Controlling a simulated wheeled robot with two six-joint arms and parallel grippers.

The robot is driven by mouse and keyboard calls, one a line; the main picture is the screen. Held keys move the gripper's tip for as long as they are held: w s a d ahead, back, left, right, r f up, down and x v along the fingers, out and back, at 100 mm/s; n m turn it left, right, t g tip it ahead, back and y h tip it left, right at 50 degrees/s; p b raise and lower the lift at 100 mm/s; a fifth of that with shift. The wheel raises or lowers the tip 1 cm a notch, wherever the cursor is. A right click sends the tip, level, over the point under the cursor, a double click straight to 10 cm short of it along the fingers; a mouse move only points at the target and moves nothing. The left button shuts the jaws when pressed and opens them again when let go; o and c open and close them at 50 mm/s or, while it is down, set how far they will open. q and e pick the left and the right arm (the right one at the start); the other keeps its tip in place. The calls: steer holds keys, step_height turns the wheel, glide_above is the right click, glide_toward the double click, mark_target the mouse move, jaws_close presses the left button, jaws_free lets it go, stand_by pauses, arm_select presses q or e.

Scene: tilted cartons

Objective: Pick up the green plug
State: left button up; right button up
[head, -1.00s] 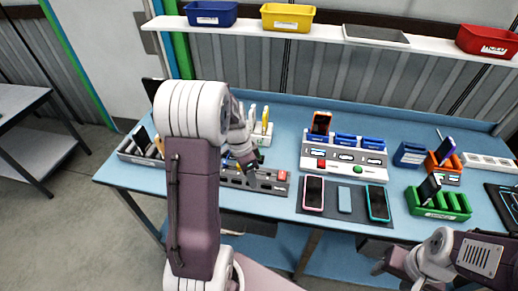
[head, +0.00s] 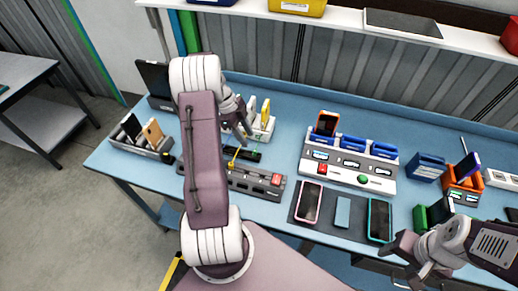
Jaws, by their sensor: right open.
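A small thin green piece, possibly the green plug (head: 257,143), shows in the head view beside a dark block on the blue table, behind the grey strip. It is too small to make out clearly. A yellow plug-like piece (head: 233,158) stands just left of it. My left gripper (head: 242,128) is above the table, a little left of and behind the green piece. Its fingers are small and partly hidden by my arm, so I cannot tell their opening. My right gripper (head: 408,264) is open at the table's front right edge, away from the green piece.
A grey strip with a red button (head: 277,180) lies in front. A white charging station (head: 345,168) stands to the right, with phones on a dark mat (head: 323,227) before it. A grey organizer (head: 132,145) is at left. A shelf (head: 345,22) runs above.

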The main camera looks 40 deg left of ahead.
mark_target(254, 151)
arm_select(q)
steer(key=shift+s+d+f+p, duration=0.15)
steer(key=shift+s+d+f, duration=0.1)
steer(key=shift+f, duration=0.25)
steer(key=shift+s+d+f+p, duration=0.15)
steer(key=shift+s+d+f, duration=0.1)
steer(key=shift+f, duration=0.2)
steer(key=shift+w+f, duration=0.65)
steer(key=shift+w, duration=0.05)
steer(key=p+x, duration=0.2)
steer(key=x, duration=0.2)
steer(key=shift+s, duration=0.1)
steer(key=shift+s+d+f, duration=0.1)
steer(key=shift+f, duration=0.2)
arm_select(e)
step_height(254, 151, up, 3)
steer(key=shift+s+a+r, duration=0.1)
steer(key=shift+a, duration=0.05)
arm_select(q)
steer(key=shift+w+f, duration=0.1)
steer(key=shift+w, duration=0.1)
steer(key=c, duration=0.9)
jaws_close()
